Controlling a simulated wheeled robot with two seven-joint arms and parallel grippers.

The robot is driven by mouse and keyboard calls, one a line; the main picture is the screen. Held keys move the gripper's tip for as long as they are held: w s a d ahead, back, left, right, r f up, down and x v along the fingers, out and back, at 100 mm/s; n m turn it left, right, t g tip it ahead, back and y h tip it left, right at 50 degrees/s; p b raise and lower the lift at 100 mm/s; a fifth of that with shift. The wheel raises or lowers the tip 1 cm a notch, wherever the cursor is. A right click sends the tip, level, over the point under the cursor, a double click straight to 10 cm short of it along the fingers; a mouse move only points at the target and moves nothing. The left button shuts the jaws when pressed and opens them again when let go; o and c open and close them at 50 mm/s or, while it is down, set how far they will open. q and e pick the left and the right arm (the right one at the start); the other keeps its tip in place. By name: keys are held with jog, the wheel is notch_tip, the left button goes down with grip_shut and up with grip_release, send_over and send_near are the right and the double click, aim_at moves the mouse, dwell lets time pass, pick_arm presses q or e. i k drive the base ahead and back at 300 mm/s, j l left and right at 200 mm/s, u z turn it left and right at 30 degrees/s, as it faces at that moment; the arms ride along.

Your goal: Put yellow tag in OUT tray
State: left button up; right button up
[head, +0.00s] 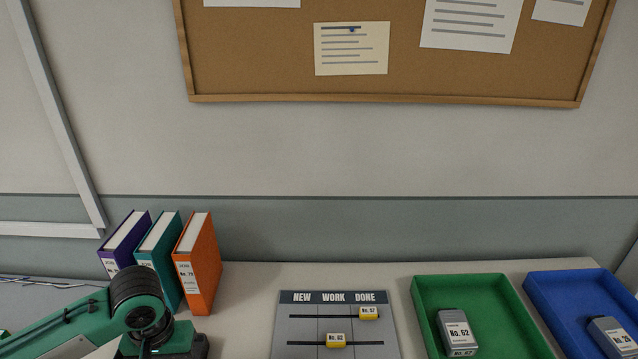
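Two small yellow tags sit on a grey board (305,328) with columns headed NEW, WORK and DONE. One yellow tag (368,313) is on the upper dark rail under DONE. The other yellow tag (335,340) reads No. 62 and is on the lower rail under WORK. A green tray (425,312) and a blue tray (540,303) stand to the right of the board. No OUT label shows on either. My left arm comes in at the lower left, but its fingertips are not visible. My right gripper is out of view.
A grey labelled block (456,326), No. 62, lies in the green tray, and another grey block (610,335) in the blue tray. Purple, teal and orange binders (203,262) stand at the left, close to my arm. A cork board (260,50) hangs above.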

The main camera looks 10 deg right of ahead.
aim_at(500, 335)
jog(key=l+z, duration=0.25)
jog(key=l, duration=0.35)
jog(key=l+z, duration=0.25)
jog(key=l, duration=0.3)
jog(key=i+l+z, duration=0.2)
jog(key=l, duration=0.4)
jog(key=i+l, duration=0.1)
jog(key=l, duration=0.85)
